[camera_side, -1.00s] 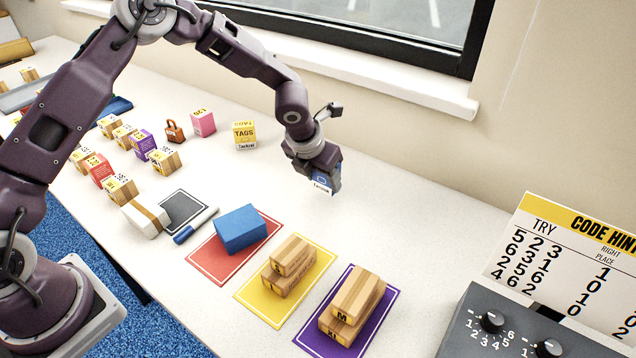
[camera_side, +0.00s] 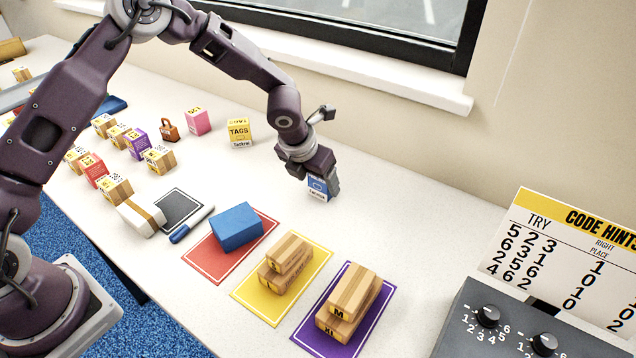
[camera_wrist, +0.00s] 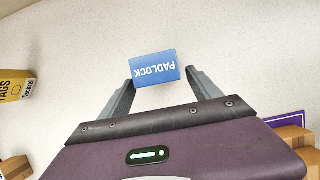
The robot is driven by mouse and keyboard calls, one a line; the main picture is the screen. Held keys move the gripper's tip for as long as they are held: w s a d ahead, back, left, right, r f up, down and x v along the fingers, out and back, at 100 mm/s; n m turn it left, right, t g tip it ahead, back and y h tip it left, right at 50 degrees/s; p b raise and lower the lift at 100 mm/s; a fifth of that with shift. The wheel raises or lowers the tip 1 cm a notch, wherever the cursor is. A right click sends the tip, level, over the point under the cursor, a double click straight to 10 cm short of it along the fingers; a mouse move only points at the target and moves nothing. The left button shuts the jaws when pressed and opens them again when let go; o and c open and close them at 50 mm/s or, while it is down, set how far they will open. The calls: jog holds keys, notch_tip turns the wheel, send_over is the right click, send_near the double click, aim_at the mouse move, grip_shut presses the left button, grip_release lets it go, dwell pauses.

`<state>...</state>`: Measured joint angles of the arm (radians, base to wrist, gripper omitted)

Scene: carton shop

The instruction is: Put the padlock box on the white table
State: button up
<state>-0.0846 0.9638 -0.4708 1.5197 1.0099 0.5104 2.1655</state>
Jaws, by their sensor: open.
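The padlock box (camera_side: 318,187) is small and blue with a white band. It appears to stand upright on the white table (camera_side: 400,220), to the right of the yellow tags box. In the wrist view the padlock box (camera_wrist: 153,68) shows its blue top with the white word PADLOCK, upside down. My gripper (camera_side: 322,178) is right above and around it, pointing down. The gripper's two fingers (camera_wrist: 160,80) are open, one on each side of the box. The box's underside is out of sight.
The yellow tags box (camera_side: 239,132) is to the left, with a pink box (camera_side: 197,122) beyond. Red, yellow and purple mats with blocks lie in front. A dial box (camera_side: 520,325) and code card (camera_side: 565,260) are at right. The table around the padlock box is clear.

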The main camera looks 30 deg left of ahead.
jog(key=v, duration=1)
jog(key=s+a+r+n+y, duration=0.1)
jog(key=s+a+r+n, duration=0.3)
jog(key=s+r+n, duration=0.4)
jog(key=s+a+r+n+y, duration=0.25)
jog(key=s+r+n, duration=0.35)
jog(key=s+n, duration=0.3)
jog(key=s+r+n+t+h, duration=0.1)
jog(key=s+r+n+h, duration=0.1)
jog(key=s+n, duration=1.3)
jog(key=n+h, duration=0.1)
jog(key=n, duration=0.3)
jog(key=shift+s, duration=0.3)
